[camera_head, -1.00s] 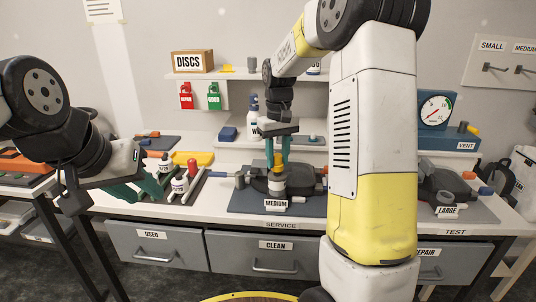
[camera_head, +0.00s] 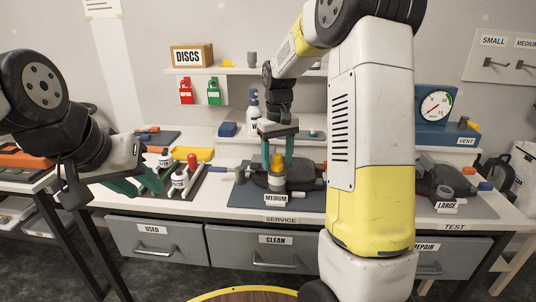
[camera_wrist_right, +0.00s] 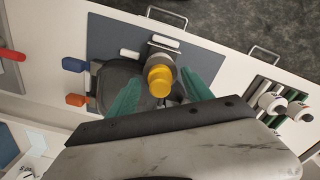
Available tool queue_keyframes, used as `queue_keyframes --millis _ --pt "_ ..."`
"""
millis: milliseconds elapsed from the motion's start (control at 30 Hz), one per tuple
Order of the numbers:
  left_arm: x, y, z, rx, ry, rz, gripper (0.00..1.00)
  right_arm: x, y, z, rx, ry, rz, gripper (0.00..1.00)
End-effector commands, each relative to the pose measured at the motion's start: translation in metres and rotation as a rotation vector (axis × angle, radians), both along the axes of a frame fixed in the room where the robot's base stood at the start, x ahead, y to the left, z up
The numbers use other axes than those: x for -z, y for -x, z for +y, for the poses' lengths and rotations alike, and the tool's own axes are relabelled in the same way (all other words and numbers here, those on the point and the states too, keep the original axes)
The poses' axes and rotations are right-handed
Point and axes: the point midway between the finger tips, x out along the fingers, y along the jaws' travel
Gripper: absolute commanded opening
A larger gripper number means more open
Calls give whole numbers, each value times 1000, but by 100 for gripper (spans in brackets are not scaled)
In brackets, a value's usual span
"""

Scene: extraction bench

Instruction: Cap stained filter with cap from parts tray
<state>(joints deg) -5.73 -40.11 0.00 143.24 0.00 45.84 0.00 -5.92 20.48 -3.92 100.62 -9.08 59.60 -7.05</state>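A squat pale cylinder, which looks like the filter (camera_head: 277,183), stands upright at the MEDIUM station. A yellow cap (camera_head: 277,162) sits on its top; the right wrist view also shows the yellow cap (camera_wrist_right: 160,80). Any stain is too small to tell. My right gripper (camera_head: 277,155) is above the cap, its green fingers apart on either side with gaps to it in the right wrist view (camera_wrist_right: 160,92). My left gripper (camera_head: 145,187) hangs at the left, its green fingers apart and empty.
The station has a dark mat (camera_head: 243,200) with a black fixture and a blue handle (camera_head: 231,169) on its left. Behind are a yellow tray (camera_head: 197,154) and a white pump bottle (camera_head: 253,108).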

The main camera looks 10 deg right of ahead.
Motion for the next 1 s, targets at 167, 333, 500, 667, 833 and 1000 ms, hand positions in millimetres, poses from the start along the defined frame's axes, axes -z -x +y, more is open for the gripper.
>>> queue_keyframes --millis 167,333,500,667,833,1000 --pt "0 0 0 0 0 0 36 -1 0 0 0 0 0 59" --pt "0 0 0 0 0 0 36 -15 -1 0 0 0 -3 59" --pt "0 0 0 0 0 0 36 -45 -1 0 0 0 -4 59" --pt "0 0 0 0 0 0 36 -68 -1 0 0 -1 -3 59" --pt "0 0 0 0 0 0 36 -78 0 0 0 0 0 59" --pt "0 0 0 0 0 0 36 -78 0 0 0 0 0 59"
